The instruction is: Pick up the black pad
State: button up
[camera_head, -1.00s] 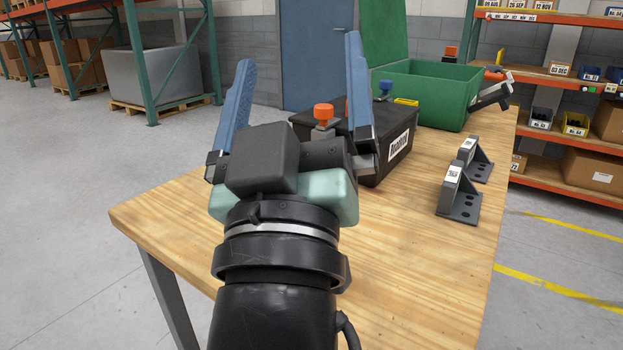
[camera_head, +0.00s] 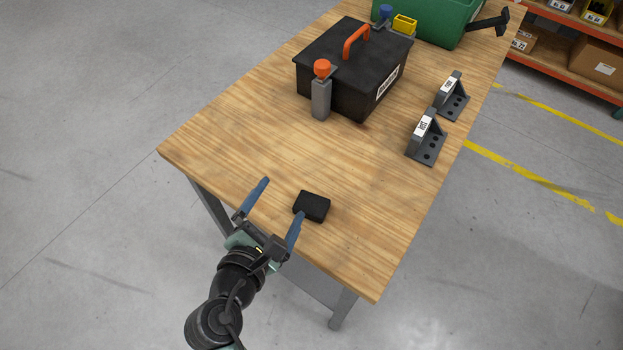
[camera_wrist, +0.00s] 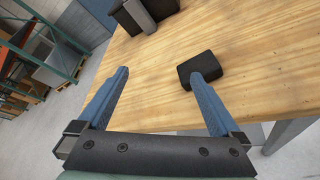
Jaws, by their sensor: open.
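The black pad (camera_head: 312,206) is a small dark block lying on the wooden table (camera_head: 230,150) near its front edge. My gripper (camera_head: 282,199) is open, with two blue fingers pointing over the table edge, and nothing is between them. In the head view the pad sits beside the tip of the right finger, outside the gap. In the wrist view the pad (camera_wrist: 203,66) is behind the right finger's tip, which hides part of it. I cannot tell whether finger and pad touch. My gripper also shows in the wrist view (camera_wrist: 164,75).
A black toolbox (camera_head: 340,70) with an orange handle stands farther back, with a grey post with an orange top (camera_head: 321,90) at its front. Two grey brackets (camera_head: 425,138) stand at the right. A green crate (camera_head: 435,22) is at the back. The table's front left is clear.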

aim_at(312, 204)
jog(key=s+d+n+g+h+p, duration=0.1)
jog(key=s+d+n+p, duration=0.1)
jog(key=s+n+p, duration=0.45)
jog(key=shift+n, duration=0.25)
jog(key=x, duration=0.4)
jog(key=f+x, duration=0.1)
jog(key=x, duration=0.3)
jog(key=b+x, duration=0.1)
jog(key=x, duration=0.3)
jog(key=shift+a+f, duration=0.25)
jog(key=shift+s, duration=0.1)
jog(key=c, duration=1.2)
